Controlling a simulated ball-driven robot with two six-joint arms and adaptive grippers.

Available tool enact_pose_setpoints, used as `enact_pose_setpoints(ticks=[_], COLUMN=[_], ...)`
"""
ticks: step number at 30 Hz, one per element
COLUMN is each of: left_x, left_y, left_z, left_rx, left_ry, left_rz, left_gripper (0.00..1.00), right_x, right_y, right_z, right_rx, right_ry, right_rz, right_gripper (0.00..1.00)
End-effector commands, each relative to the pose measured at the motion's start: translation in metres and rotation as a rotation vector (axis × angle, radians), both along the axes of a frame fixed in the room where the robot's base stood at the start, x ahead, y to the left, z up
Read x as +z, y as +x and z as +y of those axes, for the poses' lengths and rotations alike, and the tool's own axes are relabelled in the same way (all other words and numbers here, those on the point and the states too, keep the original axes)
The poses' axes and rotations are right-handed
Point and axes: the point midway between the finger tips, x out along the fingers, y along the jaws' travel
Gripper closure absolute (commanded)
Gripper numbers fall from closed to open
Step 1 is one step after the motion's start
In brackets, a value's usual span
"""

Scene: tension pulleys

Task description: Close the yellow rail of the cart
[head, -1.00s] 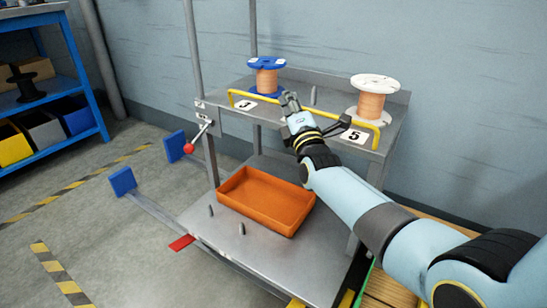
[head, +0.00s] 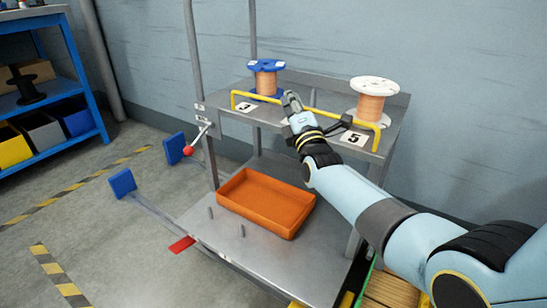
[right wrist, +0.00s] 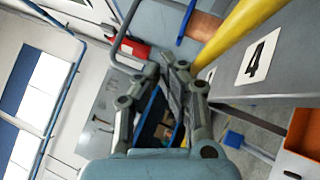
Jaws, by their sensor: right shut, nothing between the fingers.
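The yellow rail (head: 246,95) runs along the front edge of the cart's upper shelf (head: 220,106) and stands a little above it. My right gripper (head: 291,99) is shut and empty at the middle of the rail, and hides part of it. In the right wrist view the rail (right wrist: 240,28) crosses the upper right, beside the shut fingers (right wrist: 165,72). I cannot tell whether the fingers touch it. My left gripper is not in view.
A blue spool (head: 266,66) and a white spool (head: 374,88) of copper wire stand on the upper shelf. An orange tray (head: 232,205) and short pegs are on the lower deck. A red-knobbed lever (head: 188,151) is at the left post. Blue shelving (head: 92,100) stands far left.

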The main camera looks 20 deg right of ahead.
Motion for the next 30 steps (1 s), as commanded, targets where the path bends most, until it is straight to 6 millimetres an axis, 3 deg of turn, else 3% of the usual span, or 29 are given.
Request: enact_pose_setpoints(ticks=[5,18,27,30], left_x=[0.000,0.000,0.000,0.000], left_y=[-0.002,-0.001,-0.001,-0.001], left_z=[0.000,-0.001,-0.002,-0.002], left_rx=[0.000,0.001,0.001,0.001], left_ry=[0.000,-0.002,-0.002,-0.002], left_rz=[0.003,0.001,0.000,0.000], left_gripper=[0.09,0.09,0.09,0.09], right_x=[-0.006,-0.032,-0.037,-0.055], right_y=[-0.016,-0.101,-0.116,-0.129], right_z=[0.001,0.008,0.009,0.008], right_rx=[0.000,0.000,0.000,0.000], right_ry=[0.000,0.000,0.000,-0.003], right_rz=[0.002,0.002,0.004,0.038], right_gripper=[1.00,1.00,1.00,1.00])
